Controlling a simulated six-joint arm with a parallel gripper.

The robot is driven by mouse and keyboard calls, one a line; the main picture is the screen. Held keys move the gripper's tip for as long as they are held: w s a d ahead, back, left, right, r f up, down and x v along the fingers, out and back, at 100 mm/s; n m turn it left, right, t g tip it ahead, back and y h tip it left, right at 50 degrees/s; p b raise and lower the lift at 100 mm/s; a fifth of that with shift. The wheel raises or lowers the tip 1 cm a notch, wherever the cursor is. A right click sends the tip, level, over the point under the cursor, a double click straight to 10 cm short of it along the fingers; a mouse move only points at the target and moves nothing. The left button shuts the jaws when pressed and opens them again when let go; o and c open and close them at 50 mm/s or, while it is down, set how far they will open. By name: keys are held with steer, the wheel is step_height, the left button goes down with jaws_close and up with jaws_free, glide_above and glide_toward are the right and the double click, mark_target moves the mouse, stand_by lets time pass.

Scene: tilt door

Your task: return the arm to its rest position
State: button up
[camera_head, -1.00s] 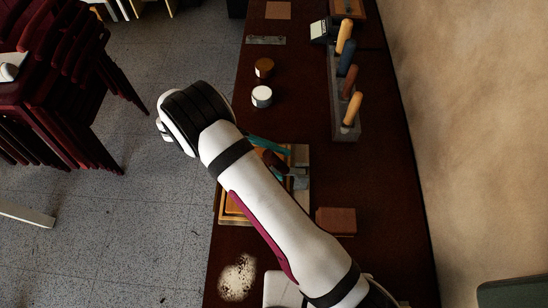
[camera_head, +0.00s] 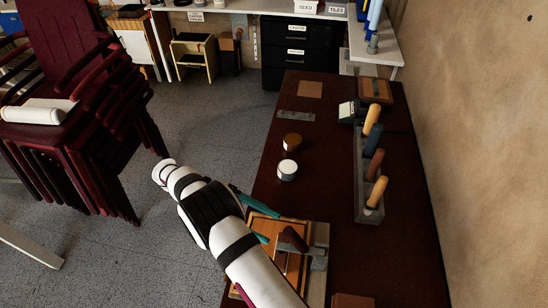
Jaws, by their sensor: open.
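My arm (camera_head: 240,250) reaches from the bottom edge up and left. Its white far end (camera_head: 165,172) hangs past the left edge of the dark table, over the floor. No gripper fingers can be made out there. Under and beside the arm, a wooden tray (camera_head: 318,290) lies on the table with a dark-handled tool (camera_head: 291,238) and a teal-handled tool (camera_head: 259,205) at it. The arm hides part of the tray.
A rack (camera_head: 368,212) of handled tools is at right, near the wall. Stacked red chairs (camera_head: 80,130) stand at left. The floor (camera_head: 210,130) between is open.

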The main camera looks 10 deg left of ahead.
steer(key=s+d+r+n+g+y, duration=0.1)
steer(key=s+d+r+n+y, duration=0.3)
steer(key=d+r, duration=0.35)
steer(key=s+d+r+n+g+y, duration=0.2)
steer(key=d+r+n+y, duration=0.2)
steer(key=d+r+n, duration=0.3)
steer(key=s+f+n+t+y, duration=0.2)
steer(key=s+y, duration=0.2)
steer(key=s, duration=0.1)
steer(key=s+f+n+t+y, duration=0.2)
steer(key=s+n+t+y, duration=0.1)
steer(key=s, duration=0.3)
steer(key=shift+d+f+t+y, duration=0.3)
steer(key=shift+d+y, duration=0.1)
steer(key=shift+y, duration=0.3)
